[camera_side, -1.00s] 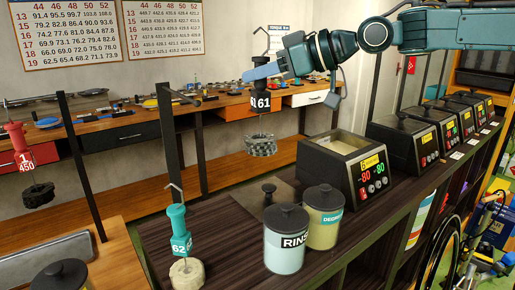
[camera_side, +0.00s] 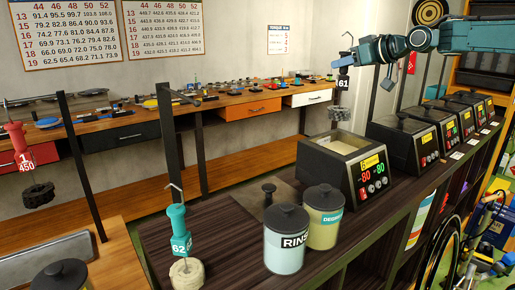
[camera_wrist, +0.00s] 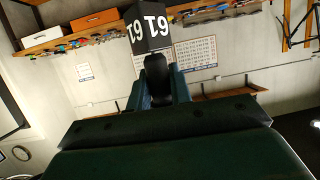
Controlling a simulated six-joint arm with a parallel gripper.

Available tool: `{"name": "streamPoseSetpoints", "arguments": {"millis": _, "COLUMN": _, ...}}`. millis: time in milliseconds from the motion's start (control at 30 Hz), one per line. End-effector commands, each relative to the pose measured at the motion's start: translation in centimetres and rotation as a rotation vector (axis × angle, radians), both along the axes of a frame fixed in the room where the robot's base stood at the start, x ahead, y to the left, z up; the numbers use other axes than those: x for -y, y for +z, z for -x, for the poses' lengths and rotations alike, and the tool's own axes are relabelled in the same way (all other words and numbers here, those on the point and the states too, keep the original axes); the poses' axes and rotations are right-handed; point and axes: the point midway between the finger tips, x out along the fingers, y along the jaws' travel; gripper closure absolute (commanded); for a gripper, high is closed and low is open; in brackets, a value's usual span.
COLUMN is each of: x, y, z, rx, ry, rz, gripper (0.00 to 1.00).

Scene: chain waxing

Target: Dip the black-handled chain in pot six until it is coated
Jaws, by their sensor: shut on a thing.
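The black handle marked 61 (camera_side: 342,84) hangs upright from my gripper (camera_side: 346,62), which is shut on it. Its chain (camera_side: 340,113) hangs below in the air, just above the far rim of pot six as the side view shows it; I cannot tell whether it is over the opening. In the wrist view the handle (camera_wrist: 149,32) stands beyond my fingers (camera_wrist: 160,82); the chain is hidden there.
A row of lidded black pots (camera_side: 402,140) runs to the right. The rinse jar (camera_side: 284,245) and another lidded jar (camera_side: 324,222) stand in front of pot six. A teal handle marked 62 (camera_side: 177,225) and a red handle (camera_side: 18,140) hang at left.

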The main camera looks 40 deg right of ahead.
Motion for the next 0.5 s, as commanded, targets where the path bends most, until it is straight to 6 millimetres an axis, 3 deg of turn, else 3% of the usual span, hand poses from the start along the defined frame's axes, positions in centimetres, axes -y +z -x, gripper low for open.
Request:
{"name": "streamPoseSetpoints", "arguments": {"millis": 267, "x": 5.4, "y": 0.0, "z": 1.2, "rx": 0.002, "ry": -0.080, "rz": 0.001, "gripper": 1.00}}
{"name": "streamPoseSetpoints", "arguments": {"millis": 500, "x": 4.9, "y": -3.2, "z": 1.0, "rx": -0.001, "ry": -0.073, "rz": -0.002, "gripper": 1.00}}
